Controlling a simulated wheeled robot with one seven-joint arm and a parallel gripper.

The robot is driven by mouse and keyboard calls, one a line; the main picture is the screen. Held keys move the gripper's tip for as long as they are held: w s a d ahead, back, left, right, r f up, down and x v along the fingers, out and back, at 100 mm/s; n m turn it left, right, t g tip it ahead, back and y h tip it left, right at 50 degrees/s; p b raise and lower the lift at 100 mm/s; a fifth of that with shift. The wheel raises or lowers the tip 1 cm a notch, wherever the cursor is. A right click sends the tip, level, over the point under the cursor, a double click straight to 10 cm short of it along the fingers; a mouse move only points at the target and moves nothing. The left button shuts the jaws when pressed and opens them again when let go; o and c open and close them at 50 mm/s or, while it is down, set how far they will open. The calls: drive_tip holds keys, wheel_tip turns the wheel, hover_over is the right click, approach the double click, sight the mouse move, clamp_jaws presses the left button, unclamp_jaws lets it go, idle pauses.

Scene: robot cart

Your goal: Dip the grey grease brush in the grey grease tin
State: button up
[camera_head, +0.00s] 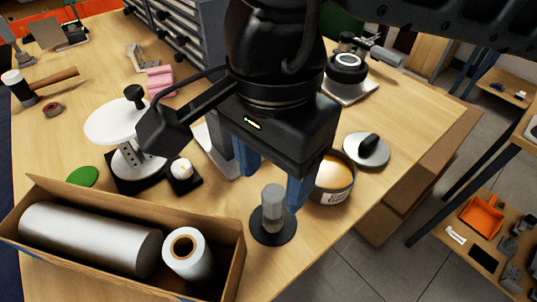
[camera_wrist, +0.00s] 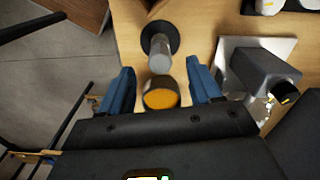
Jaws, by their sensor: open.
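The grey grease brush (camera_head: 272,208) stands upright on a round black base on the table. It also shows in the wrist view (camera_wrist: 160,52). The grey grease tin (camera_head: 335,190) stands open to the right of my gripper, with orange-yellow grease inside and a pale label. In the wrist view the tin (camera_wrist: 160,94) appears below the brush, cut off by my gripper body. My gripper (camera_head: 273,190) is open, its two blue fingers apart on either side of the brush's top in the picture. I see nothing held. Whether the fingers touch the brush, I cannot tell.
A grey lid with a black knob (camera_head: 367,151) lies beside the tin. A cardboard box (camera_head: 226,262) with rolls stands at front left. A white round stand (camera_head: 120,122) is left of my gripper. The table's right edge is near the tin.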

sight(273, 193)
drive_tip(key=shift+f+p, duration=0.5)
drive_tip(key=shift+f, duration=3.3)
drive_tip(key=shift+c, duration=0.3)
drive_tip(key=c, duration=1)
drive_tip(key=o, duration=0.7)
drive_tip(key=shift+r, duration=0.1)
drive_tip(key=shift+r+p, duration=0.55)
drive_tip(key=shift+r, duration=0.85)
clamp_jaws()
